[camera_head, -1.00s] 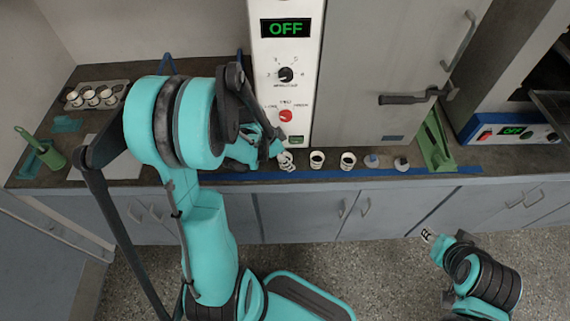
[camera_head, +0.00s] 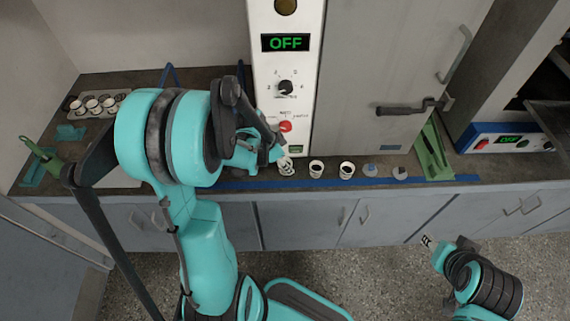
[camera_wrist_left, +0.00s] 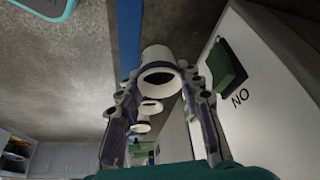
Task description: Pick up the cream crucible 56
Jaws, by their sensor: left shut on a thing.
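A cream crucible (camera_wrist_left: 158,60) sits between the two fingers of my left gripper (camera_wrist_left: 160,100) in the left wrist view, its dark open mouth facing the camera. In the head view my left gripper (camera_head: 280,155) reaches the bench's front strip and is shut on this crucible (camera_head: 287,169), at the left end of a row. Its number is not readable, and whether its base touches the bench is unclear. Two more crucibles (camera_head: 316,169) (camera_head: 347,170) stand upright to its right, apart from it. My right gripper (camera_head: 427,240) is low in front of the cabinets, too small to judge.
Two small round items (camera_head: 370,170) (camera_head: 400,172) continue the row, then a green stand (camera_head: 434,155). The tall panel with the OFF display (camera_head: 285,43) rises behind. A tray of crucibles (camera_head: 125,97) lies at the back left. Blue tape (camera_head: 240,184) runs along the bench edge.

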